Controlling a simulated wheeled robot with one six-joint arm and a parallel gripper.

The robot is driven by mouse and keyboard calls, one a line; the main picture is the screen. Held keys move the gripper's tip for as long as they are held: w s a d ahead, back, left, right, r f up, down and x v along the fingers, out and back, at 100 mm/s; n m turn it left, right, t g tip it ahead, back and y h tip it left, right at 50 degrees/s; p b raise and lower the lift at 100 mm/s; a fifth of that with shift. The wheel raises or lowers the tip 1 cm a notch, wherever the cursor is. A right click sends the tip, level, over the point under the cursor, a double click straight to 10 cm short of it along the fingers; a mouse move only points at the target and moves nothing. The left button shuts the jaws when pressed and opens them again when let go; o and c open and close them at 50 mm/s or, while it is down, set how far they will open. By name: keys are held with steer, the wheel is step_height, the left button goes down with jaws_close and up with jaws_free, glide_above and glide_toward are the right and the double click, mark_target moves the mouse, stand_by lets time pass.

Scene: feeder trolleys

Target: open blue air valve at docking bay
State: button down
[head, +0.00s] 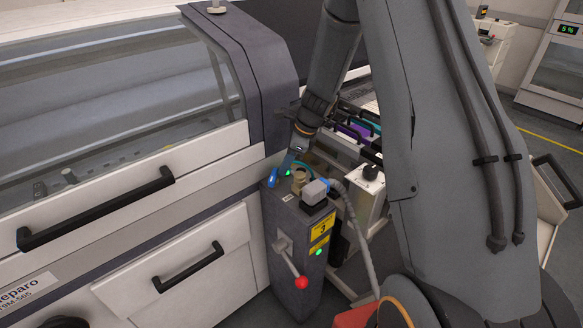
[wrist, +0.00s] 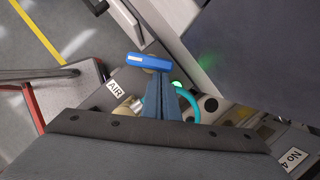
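The blue air valve handle (head: 273,178) is on top of the dark grey docking post (head: 283,222), at its left rear edge. In the wrist view the blue handle (wrist: 150,63) lies crosswise just beyond my fingertips, next to a white AIR label (wrist: 115,89). My gripper (head: 289,165) points down above the post, just right of the handle in the head view. In the wrist view my gripper's fingers (wrist: 158,78) are together with no visible gap, and nothing shows between them. The tips overlap the handle's near edge in the picture; I cannot tell whether they touch it.
A brass fitting (head: 299,178), a grey connector (head: 316,192) with a hose and a teal hose (wrist: 188,100) crowd the post top. A lever with a red knob (head: 301,282) sticks out in front. The white machine (head: 200,235) stands close on the left.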

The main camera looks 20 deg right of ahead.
steer(key=shift+w+n, duration=0.2)
steer(key=shift+n, duration=0.2)
steer(key=shift+w, duration=0.2)
steer(key=shift+w+a, duration=0.15)
steer(key=shift+w, duration=0.15)
steer(key=shift+r, duration=0.15)
steer(key=w+p+v, duration=0.1)
steer(key=p+v, duration=0.6)
steer(key=v, duration=0.2)
steer(key=shift+d+r, duration=0.35)
